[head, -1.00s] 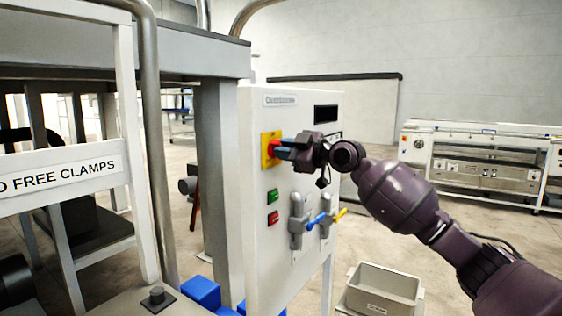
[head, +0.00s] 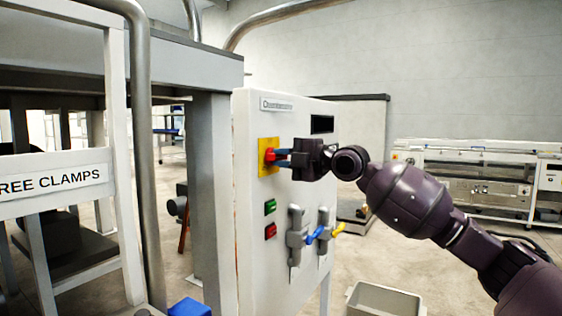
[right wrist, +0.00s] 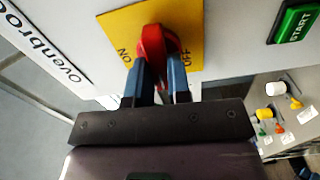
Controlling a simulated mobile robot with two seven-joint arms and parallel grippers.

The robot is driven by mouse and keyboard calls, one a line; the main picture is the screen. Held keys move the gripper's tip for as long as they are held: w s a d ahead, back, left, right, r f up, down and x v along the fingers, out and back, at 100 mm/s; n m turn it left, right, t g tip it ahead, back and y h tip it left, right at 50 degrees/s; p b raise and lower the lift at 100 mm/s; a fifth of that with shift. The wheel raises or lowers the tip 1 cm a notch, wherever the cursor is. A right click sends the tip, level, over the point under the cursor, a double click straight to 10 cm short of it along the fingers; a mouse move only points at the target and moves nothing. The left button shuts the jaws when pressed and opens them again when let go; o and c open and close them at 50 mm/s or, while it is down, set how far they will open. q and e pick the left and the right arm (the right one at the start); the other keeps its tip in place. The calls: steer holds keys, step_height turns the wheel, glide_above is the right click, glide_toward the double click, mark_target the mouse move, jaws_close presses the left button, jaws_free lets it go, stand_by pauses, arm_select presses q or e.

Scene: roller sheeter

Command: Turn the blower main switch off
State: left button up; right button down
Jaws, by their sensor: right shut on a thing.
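The main switch is a red rotary knob (head: 270,156) on a yellow plate (head: 263,168), set in the upper left of the white control panel (head: 250,215). In the right wrist view the red knob (right wrist: 152,45) sits between the words ON and OFF on the yellow plate (right wrist: 122,20). My right gripper (head: 282,157) is shut on the knob, with its blue fingers (right wrist: 158,82) on either side of it. Part of the knob is hidden by the fingers. My left gripper is not in view.
Below the switch are a green button (head: 270,207) and a red button (head: 270,231). A grey bin (head: 385,300) stands on the floor. A steel frame fills the left.

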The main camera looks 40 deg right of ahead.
steer(key=shift+f+n, duration=0.1)
steer(key=shift+n, duration=0.3)
steer(key=c, duration=1.1)
jaws_free()
steer(key=shift+o, duration=0.2)
steer(key=shift+s, duration=0.1)
steer(key=shift+s+d, duration=0.25)
steer(key=shift+s, duration=0.2)
steer(key=p+v, duration=0.1)
steer(key=v, duration=0.2)
steer(key=shift+s, duration=0.15)
steer(key=p, duration=0.1)
glide_toward(280, 157)
steer(key=shift+s+d+f, duration=0.15)
steer(key=shift+s+d, duration=0.15)
steer(key=shift+s, duration=0.35)
